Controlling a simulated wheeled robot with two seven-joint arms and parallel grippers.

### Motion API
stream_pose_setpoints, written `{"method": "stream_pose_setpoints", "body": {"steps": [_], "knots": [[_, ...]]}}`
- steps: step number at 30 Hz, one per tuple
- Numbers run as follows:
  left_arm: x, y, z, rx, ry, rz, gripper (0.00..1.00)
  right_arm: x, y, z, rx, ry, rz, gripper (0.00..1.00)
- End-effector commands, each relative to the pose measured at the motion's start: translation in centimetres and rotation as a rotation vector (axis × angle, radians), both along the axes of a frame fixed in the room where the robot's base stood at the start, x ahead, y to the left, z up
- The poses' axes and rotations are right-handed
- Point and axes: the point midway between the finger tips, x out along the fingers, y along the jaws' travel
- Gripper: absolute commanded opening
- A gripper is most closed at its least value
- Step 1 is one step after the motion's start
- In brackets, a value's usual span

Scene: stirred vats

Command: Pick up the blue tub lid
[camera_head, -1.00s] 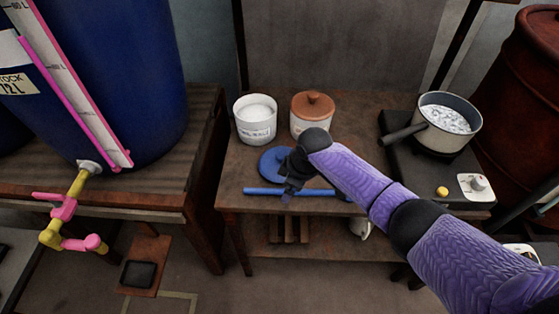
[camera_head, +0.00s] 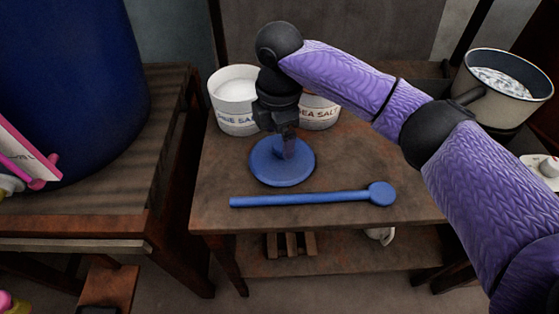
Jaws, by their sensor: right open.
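The blue tub lid (camera_head: 265,175) lies flat on the wooden table (camera_head: 215,215), in front of the white tubs. It is round, with a raised knob in the middle that is partly hidden. My right gripper (camera_head: 285,150) points down right over the lid's knob and is open. Its fingers look to be at or around the knob, but I cannot tell whether they touch it. My left gripper is not in view.
A blue long-handled scoop or stirrer (camera_head: 310,198) lies in front of the lid. An open white tub (camera_head: 233,115) and a sea salt tub (camera_head: 320,112) stand behind. A steel pot (camera_head: 500,90) stands at the right, a big blue vat (camera_head: 70,90) at the left.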

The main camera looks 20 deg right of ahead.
Motion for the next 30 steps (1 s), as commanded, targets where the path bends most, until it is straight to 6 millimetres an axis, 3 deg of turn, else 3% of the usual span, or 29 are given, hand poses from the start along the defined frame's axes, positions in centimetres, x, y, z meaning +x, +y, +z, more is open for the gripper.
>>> {"method": "stream_pose_setpoints", "body": {"steps": [3,6,12,14,25,30], "knots": [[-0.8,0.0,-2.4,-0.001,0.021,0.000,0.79,0.5,-0.6,-3.1,-0.001,0.006,-0.003,0.90],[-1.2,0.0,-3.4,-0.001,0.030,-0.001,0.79,0.5,-0.7,-4.8,-0.001,0.004,-0.001,0.90],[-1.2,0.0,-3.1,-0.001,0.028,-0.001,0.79,0.5,-0.7,-4.4,-0.001,-0.002,-0.001,0.90],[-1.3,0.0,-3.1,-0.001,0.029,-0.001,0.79,0.5,-0.7,-4.4,-0.001,-0.002,-0.002,0.80],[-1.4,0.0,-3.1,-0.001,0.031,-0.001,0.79,0.5,-0.7,-4.4,0.000,-0.002,-0.002,0.01],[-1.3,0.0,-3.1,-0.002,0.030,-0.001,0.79,0.5,-0.7,-4.4,0.000,-0.002,-0.002,0.00]]}}
